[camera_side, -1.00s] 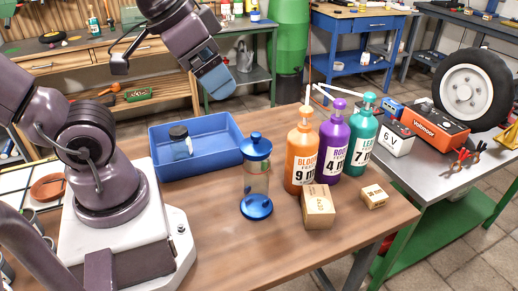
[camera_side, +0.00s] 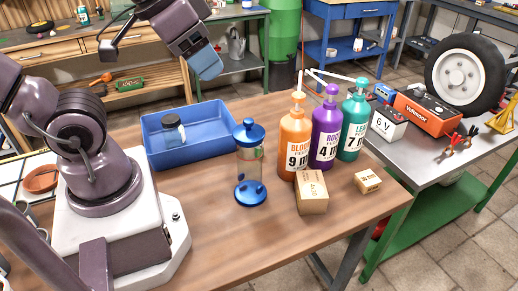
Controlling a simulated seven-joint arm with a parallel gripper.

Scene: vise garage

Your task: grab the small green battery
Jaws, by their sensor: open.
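My gripper (camera_side: 207,64) is at the top of the view, high above the workbench (camera_side: 235,237) and the blue tray, with nothing seen held in it. Its fingers are small and hard to make out here. I cannot pick out a small green battery anywhere. A white and black battery marked 6 V (camera_side: 387,125) and an orange and black unit marked Valmoor (camera_side: 429,112) sit on the grey metal table at right.
A blue tray (camera_side: 200,152) holds a dark-lidded jar (camera_side: 173,130). A clear, blue-capped container (camera_side: 249,168) stands beside it. Orange (camera_side: 294,146), purple (camera_side: 326,133) and teal (camera_side: 355,131) pump bottles stand behind a cardboard box (camera_side: 311,192) and a smaller box (camera_side: 367,181). The front bench is clear.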

